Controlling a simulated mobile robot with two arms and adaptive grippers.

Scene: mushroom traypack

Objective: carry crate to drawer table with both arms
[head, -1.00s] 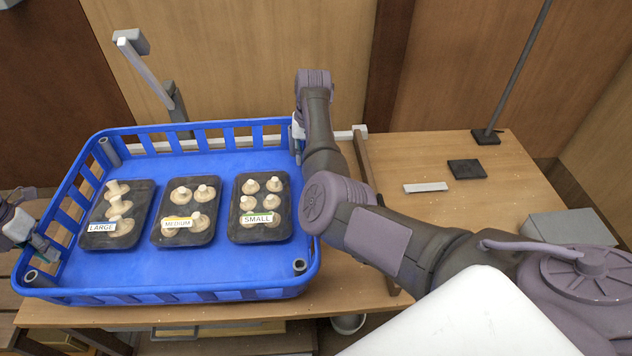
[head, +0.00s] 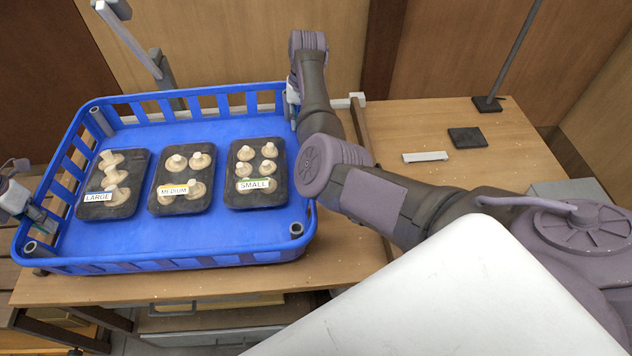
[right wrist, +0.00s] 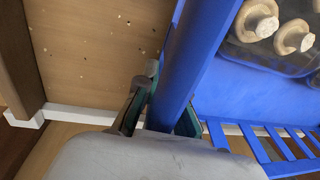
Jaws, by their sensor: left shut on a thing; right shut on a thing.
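The blue crate (head: 180,243) is over the wooden table in the head view. Three black trays of mushrooms lie in it: LARGE (head: 127,203), MEDIUM (head: 180,208) and SMALL (head: 270,199). My left gripper (head: 36,214) is shut on the crate's left wall. My right gripper is mostly hidden behind its arm in the head view. In the right wrist view my right gripper (right wrist: 160,112) is shut on the crate's wall (right wrist: 187,60), one finger on each side. Whether the crate touches the table is unclear.
The wooden table (head: 440,200) has free room at the right. A white strip (head: 425,156), a black block (head: 467,138) and a stand base (head: 487,104) are there. A drawer (head: 215,305) shows below the front edge. A wooden wall stands behind.

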